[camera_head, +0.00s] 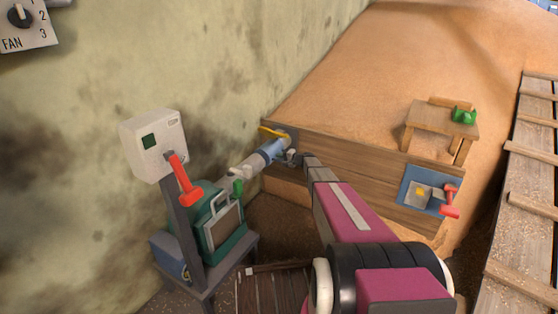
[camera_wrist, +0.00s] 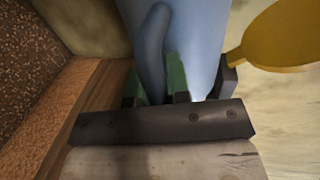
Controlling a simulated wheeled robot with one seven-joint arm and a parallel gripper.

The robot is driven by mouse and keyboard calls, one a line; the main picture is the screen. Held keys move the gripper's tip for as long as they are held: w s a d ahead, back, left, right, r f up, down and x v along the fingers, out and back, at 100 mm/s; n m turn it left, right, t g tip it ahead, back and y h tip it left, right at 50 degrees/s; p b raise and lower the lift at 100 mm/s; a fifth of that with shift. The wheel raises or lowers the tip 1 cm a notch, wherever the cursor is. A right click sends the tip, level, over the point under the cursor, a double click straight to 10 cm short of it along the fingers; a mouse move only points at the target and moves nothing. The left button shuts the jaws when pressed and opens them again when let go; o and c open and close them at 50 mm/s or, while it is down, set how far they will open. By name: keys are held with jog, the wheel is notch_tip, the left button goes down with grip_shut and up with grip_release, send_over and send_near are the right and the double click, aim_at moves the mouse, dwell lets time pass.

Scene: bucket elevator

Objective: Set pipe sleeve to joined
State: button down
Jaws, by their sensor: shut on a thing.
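The pipe sleeve (camera_head: 268,153) is a light blue cylinder on the short pipe run at the wooden wall. It fills the top middle of the wrist view (camera_wrist: 203,35), with a curved blue handle (camera_wrist: 153,40) standing off it. My gripper (camera_head: 291,156) is at the sleeve's right end in the head view. In the wrist view my gripper (camera_wrist: 162,82) has its green-padded fingers either side of the handle's lower end, shut on it. A pale pipe (camera_head: 243,168) adjoins the sleeve's left end. I cannot tell whether the sleeve bridges the joint.
A yellow lever (camera_head: 272,131) is just above the sleeve, near my gripper in the wrist view (camera_wrist: 285,38). A green machine (camera_head: 222,227) and a grey box with a red lever (camera_head: 155,146) stand left. A wooden wall (camera_head: 350,170) holds back grain on the right.

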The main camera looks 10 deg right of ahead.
jog(key=shift+w+d, duration=0.2)
jog(key=c, duration=1.1)
grip_release()
jog(key=shift+d, duration=0.1)
jog(key=v, duration=1)
jog(key=shift+s+d, duration=0.2)
jog(key=shift+s, duration=0.1)
jog(key=shift+r, duration=0.1)
